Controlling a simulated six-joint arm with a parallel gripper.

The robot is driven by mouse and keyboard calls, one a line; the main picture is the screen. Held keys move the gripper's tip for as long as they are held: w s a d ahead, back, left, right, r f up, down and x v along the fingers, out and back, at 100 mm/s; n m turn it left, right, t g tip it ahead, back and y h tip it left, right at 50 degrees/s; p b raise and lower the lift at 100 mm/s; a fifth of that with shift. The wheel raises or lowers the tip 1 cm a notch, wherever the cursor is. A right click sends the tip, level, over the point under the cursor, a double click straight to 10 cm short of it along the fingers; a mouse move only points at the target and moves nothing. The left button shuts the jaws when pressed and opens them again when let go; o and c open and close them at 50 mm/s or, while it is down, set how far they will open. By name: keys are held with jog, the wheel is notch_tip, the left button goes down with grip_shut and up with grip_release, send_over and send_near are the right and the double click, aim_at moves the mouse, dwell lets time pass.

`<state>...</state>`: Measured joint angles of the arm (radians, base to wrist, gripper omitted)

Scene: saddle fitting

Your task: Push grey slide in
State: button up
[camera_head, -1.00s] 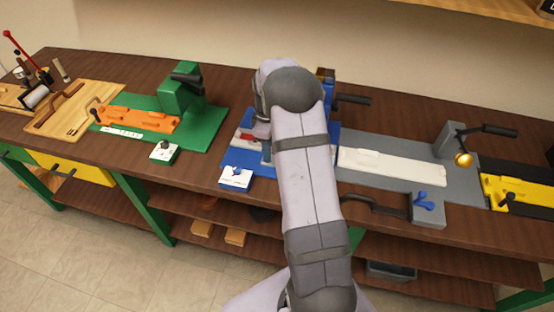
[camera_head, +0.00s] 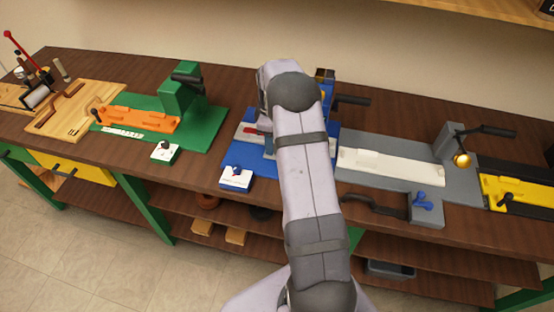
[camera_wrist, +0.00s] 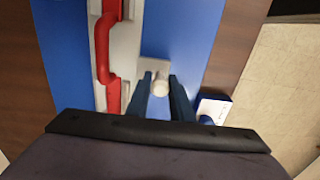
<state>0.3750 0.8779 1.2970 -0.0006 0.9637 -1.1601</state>
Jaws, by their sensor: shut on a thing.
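The grey slide (camera_wrist: 153,65) is a pale plate with a round, light knob (camera_wrist: 160,88), on the blue fixture (camera_wrist: 190,40) in the wrist view. My gripper (camera_wrist: 159,83) has its two dark blue fingers on either side of the knob and is shut on it. The slide's far end lies close to a pale rail (camera_wrist: 128,45) holding a red bent part (camera_wrist: 103,50); I cannot tell whether they touch. In the head view the blue fixture (camera_head: 213,172) stands mid-bench, and my arm hides the slide and fingers.
A green fixture (camera_head: 205,128) stands to the left and a grey fixture (camera_head: 375,180) to the right. A dark handle (camera_head: 352,99) sticks out behind my arm.

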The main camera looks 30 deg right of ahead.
jog(key=shift+d, duration=0.1)
jog(key=shift+w+d, duration=0.5)
jog(key=shift+w, duration=0.05)
jog(key=shift+p, duration=0.35)
jog(key=shift+w+d, duration=0.5)
jog(key=shift+w+d+r, duration=0.15)
jog(key=o, duration=0.8)
jog(key=shift+d, duration=0.1)
